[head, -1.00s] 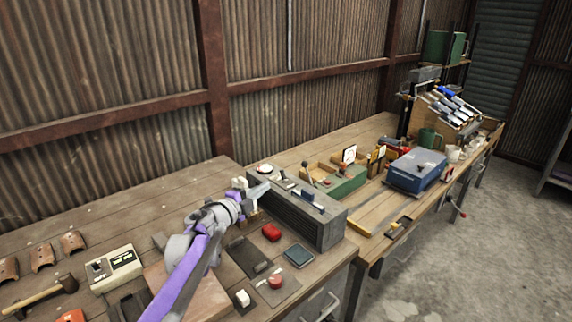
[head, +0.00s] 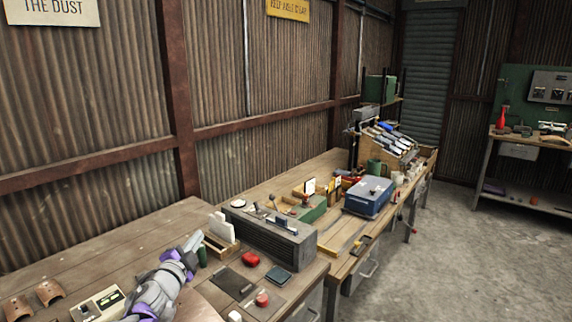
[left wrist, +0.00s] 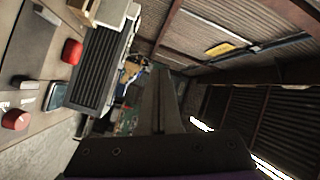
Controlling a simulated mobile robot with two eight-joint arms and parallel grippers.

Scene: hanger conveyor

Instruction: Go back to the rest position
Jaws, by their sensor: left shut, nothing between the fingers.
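My left gripper (head: 194,240) is in the lower left of the head view, over the near workbench (head: 120,238). Its fingers are together with nothing between them. It is near a wooden holder with white cards (head: 222,228) and a dark green cylinder; I cannot tell whether it touches either. In the left wrist view the closed fingers (left wrist: 158,85) stand in the middle. My right gripper is in neither view.
A grey slatted box (head: 268,235) stands right of the gripper. A red object (head: 250,259) and a dark tablet-like item (head: 278,275) lie in front. A blue case (head: 368,197) sits farther along the bench. Open concrete floor (head: 440,255) is at right.

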